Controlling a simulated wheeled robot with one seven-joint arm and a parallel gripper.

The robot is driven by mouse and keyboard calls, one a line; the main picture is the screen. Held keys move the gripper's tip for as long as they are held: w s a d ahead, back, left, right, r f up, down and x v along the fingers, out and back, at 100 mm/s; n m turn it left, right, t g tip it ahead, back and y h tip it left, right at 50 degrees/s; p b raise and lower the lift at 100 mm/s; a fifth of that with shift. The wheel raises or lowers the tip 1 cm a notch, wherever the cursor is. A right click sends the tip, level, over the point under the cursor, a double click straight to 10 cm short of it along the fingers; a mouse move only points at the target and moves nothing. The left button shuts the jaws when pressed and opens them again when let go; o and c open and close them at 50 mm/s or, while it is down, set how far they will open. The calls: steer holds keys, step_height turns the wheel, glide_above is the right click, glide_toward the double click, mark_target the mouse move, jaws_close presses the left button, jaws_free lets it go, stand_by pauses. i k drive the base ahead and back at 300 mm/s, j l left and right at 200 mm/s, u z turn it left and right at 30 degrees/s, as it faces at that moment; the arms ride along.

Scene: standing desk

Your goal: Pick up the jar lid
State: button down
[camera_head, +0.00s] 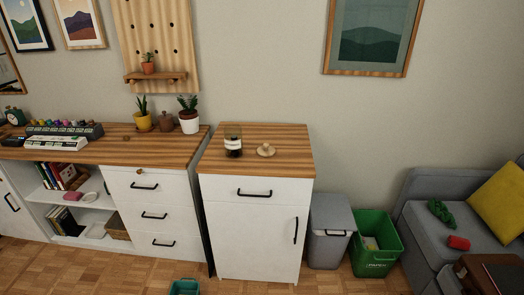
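A small round beige object with a knob on top, which looks like the jar lid (266,150), lies on the wooden top of the white cabinet (288,133) in the head view. A small glass jar (233,146) with dark and light contents stands upright just left of the lid, apart from it. My gripper is not in view.
A longer desk (100,152) to the left bears potted plants, keyboards and other small things. A grey bin (330,230) and a green bin (377,243) stand right of the cabinet, beside a grey sofa (445,220). The cabinet top's right side is clear.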

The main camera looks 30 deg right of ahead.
mark_target(266, 151)
steer(key=i+u, duration=0.1)
steer(key=u, duration=0.8)
steer(key=i+l+u, duration=0.1)
steer(key=u, duration=0.35)
steer(key=i+l+u, duration=0.1)
steer(key=u, duration=0.35)
steer(key=l+u, duration=0.45)
steer(key=i+l, duration=0.05)
steer(key=l, duration=0.05)
